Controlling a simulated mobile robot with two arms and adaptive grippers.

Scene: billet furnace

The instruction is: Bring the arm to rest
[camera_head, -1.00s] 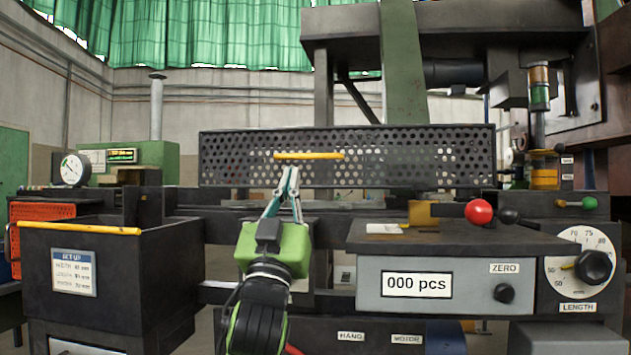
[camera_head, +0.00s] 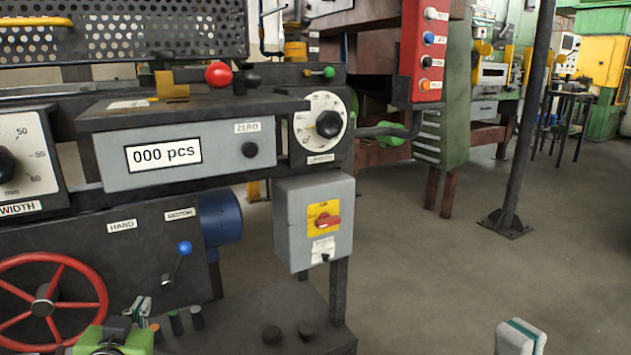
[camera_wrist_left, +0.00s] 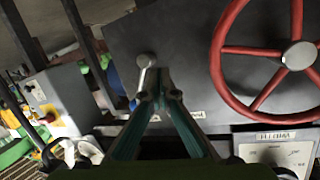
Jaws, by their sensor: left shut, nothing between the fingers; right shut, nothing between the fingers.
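My left gripper (camera_head: 141,308) shows at the lower left of the head view, low in front of the machine beside the red handwheel (camera_head: 43,305). Its green body is cut off by the bottom edge. In the left wrist view the two fingers (camera_wrist_left: 160,95) meet at their tips and hold nothing. Behind them are the dark machine panel and the silver lever. My right gripper (camera_head: 521,337) shows only as pale fingertips at the bottom right edge of the head view, over open floor. It is shut and empty; the rest of it is out of the picture.
The grey counter box (camera_head: 200,158) reads 000 pcs. A lever with a blue knob (camera_head: 184,248) sticks out near my left gripper. A grey switch box (camera_head: 312,225) stands right of it. A dark post (camera_head: 520,150) stands on the open floor (camera_head: 440,270) at right.

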